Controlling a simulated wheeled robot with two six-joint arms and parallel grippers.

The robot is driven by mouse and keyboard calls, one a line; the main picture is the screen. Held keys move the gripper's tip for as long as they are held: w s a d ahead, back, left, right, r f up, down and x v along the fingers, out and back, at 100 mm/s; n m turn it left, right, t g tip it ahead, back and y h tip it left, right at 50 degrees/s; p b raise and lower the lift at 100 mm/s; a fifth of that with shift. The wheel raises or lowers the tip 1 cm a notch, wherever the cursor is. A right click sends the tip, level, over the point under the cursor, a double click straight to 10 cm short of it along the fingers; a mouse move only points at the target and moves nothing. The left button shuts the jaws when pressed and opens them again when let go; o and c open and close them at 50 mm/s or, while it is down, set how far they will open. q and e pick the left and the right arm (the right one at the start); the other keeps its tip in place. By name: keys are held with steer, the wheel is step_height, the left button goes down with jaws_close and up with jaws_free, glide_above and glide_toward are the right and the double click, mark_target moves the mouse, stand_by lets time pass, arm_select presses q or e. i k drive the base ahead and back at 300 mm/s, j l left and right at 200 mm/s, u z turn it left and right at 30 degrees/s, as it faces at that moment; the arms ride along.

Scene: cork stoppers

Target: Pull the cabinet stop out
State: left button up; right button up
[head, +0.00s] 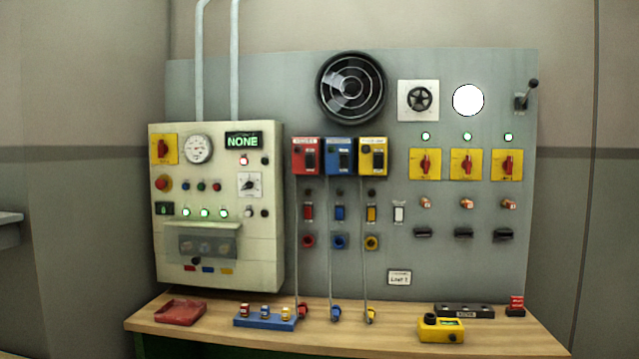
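A cream control cabinet (268,270) stands on the left of the grey panel, above the back of the bench. A round red-orange button (162,184), which looks like the cabinet stop, sits on the left of its front, below a yellow switch plate with a red knob (161,148). The button is too small to tell whether it is pushed in or out. Beside it are small dark, red and green buttons (201,187). A display on the cabinet reads NONE (243,141). Neither of my grippers is in view.
A wooden bench (390,340) runs below the panel. It holds a red tray (180,311), a blue block with small pieces (262,322), corded plugs (336,313) and a yellow box (440,328). A clear cover (202,243) sits low on the cabinet. The space before the cabinet looks clear.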

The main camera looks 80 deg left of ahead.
mark_target(160, 184)
steer(key=u, duration=3.55)
steer(key=i+j+u, duration=0.15)
steer(key=i, duration=0.05)
